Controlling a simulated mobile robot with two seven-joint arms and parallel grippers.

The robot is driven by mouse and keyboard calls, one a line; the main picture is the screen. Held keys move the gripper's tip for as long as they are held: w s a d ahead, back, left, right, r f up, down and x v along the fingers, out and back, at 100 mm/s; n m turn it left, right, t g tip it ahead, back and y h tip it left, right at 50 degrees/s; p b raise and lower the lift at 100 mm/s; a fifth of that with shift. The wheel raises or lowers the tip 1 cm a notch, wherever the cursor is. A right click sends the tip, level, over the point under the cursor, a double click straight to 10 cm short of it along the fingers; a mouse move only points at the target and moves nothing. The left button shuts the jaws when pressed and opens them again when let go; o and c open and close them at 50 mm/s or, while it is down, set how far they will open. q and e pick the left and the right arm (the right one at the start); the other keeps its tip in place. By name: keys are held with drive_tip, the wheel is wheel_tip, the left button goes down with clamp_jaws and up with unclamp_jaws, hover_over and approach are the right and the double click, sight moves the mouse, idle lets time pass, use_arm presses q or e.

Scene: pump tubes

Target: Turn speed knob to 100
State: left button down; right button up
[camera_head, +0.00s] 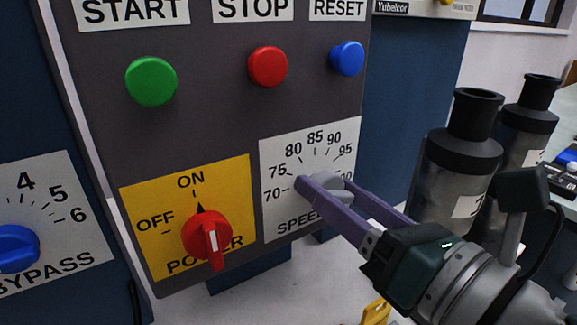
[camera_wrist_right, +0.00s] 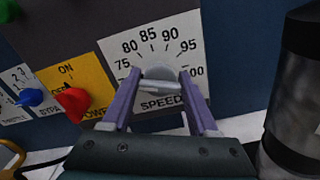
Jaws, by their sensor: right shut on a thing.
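The grey speed knob (camera_head: 325,184) sits on a white dial plate (camera_head: 284,220) at the lower right of the control panel. The plate reads from 70 to 95 in the head view; in the right wrist view the knob (camera_wrist_right: 158,74) shows below the numbers, with 100 partly visible at right. My right gripper (camera_head: 322,188) has its purple fingers on either side of the knob and is shut on it. The fingers also frame the knob in the wrist view (camera_wrist_right: 158,82). The knob's pointer mark is hidden, so I cannot tell its setting. My left gripper is not in view.
Left of the dial is a red power knob (camera_head: 207,236) on a yellow plate. Green (camera_head: 151,81), red (camera_head: 268,66) and blue (camera_head: 347,58) buttons are above. A blue bypass knob (camera_head: 16,248) is far left. A dark cylinder (camera_head: 460,155) stands close beside my right arm.

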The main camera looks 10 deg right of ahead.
drive_tip(key=m, duration=0.3)
drive_tip(key=shift+m, duration=0.4)
drive_tip(key=m+p, duration=0.1)
drive_tip(key=m, duration=0.3)
drive_tip(key=shift+d+m, duration=0.1)
drive_tip(key=shift+m, duration=0.2)
drive_tip(key=m+p, duration=0.1)
drive_tip(key=m, duration=0.2)
drive_tip(key=shift+f+m, duration=0.1)
drive_tip(key=shift+m, duration=0.2)
drive_tip(key=m+p, duration=0.1)
drive_tip(key=m, duration=0.2)
drive_tip(key=shift+m, duration=0.3)
drive_tip(key=m+p, duration=0.1)
drive_tip(key=m, duration=0.2)
drive_tip(key=shift+f+m, duration=0.1)
drive_tip(key=shift+m, duration=0.2)
drive_tip(key=m+p, duration=0.1)
drive_tip(key=m, duration=0.3)
drive_tip(key=shift+f+m, duration=0.1)
drive_tip(key=shift+m, duration=0.2)
drive_tip(key=m+p, duration=0.1)
drive_tip(key=m, duration=0.3)
drive_tip(key=shift+f+m+p, duration=0.1)
drive_tip(key=shift+m+p, duration=0.25)
drive_tip(key=shift+m, duration=1.65)
